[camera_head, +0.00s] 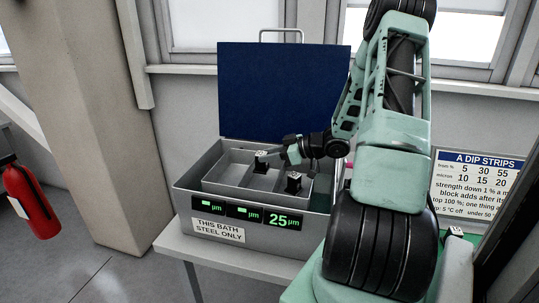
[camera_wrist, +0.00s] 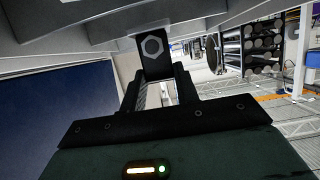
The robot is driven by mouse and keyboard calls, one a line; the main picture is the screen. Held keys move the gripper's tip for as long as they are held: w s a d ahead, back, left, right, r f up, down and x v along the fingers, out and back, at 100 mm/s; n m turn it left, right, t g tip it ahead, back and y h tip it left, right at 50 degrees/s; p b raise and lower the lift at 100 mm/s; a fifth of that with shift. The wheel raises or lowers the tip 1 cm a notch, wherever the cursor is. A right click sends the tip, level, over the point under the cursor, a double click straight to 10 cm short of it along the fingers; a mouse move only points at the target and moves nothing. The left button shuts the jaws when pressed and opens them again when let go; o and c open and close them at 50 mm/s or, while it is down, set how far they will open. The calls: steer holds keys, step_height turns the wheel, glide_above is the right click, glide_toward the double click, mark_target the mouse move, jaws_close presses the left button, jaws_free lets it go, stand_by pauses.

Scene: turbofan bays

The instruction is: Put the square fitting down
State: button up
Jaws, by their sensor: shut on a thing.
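My gripper (camera_head: 268,157) is shut on a small black block (camera_head: 261,154) with a pale top. It is at the left-middle of the grey bath (camera_head: 185,197), around the level of the inner dividers; I cannot tell whether it touches anything below. In the wrist view the block (camera_wrist: 153,66) sits between the fingertips (camera_wrist: 155,80), and its face shows a pale six-sided outline rather than a square. A second black block (camera_head: 293,183) stands in the bath to the right, apart from my gripper.
The bath's blue lid (camera_head: 285,90) stands open behind. Its front has green displays, the right one (camera_head: 283,221) reading 25 µm, and a "THIS BATH STEEL ONLY" label (camera_head: 217,230). A dip-strips chart (camera_head: 478,185) hangs at right. A fire extinguisher (camera_head: 31,200) is far left.

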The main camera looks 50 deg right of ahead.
steer(key=shift+f, duration=0.55)
steer(key=o, duration=1.1)
